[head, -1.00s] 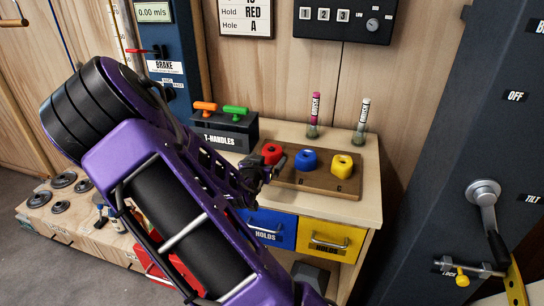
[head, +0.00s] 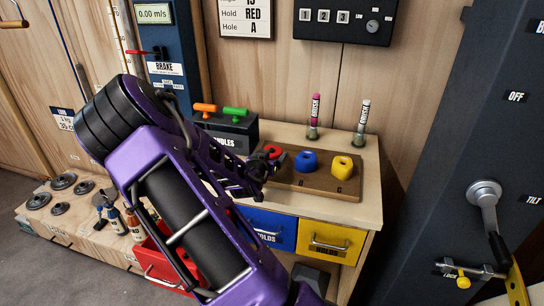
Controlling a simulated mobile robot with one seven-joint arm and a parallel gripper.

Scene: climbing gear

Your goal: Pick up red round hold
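The red round hold (head: 272,151) sits at the left end of a brown wooden board (head: 312,185) on the light wooden cabinet top. My purple and black arm reaches up from the bottom and partly covers it. My gripper (head: 262,172) is at the hold's near left side, with its dark fingers close to it. I cannot tell whether the fingers touch the hold or how far apart they are. A blue hold (head: 306,161) and a yellow hold (head: 342,165) sit to the right on the same board.
A black T-handles box (head: 226,132) with orange and green handles stands behind my gripper. Two brushes stand at the back, one pink (head: 314,112) and one white (head: 362,120). Blue (head: 270,229) and yellow (head: 330,240) drawers are below. The cabinet top's right end is clear.

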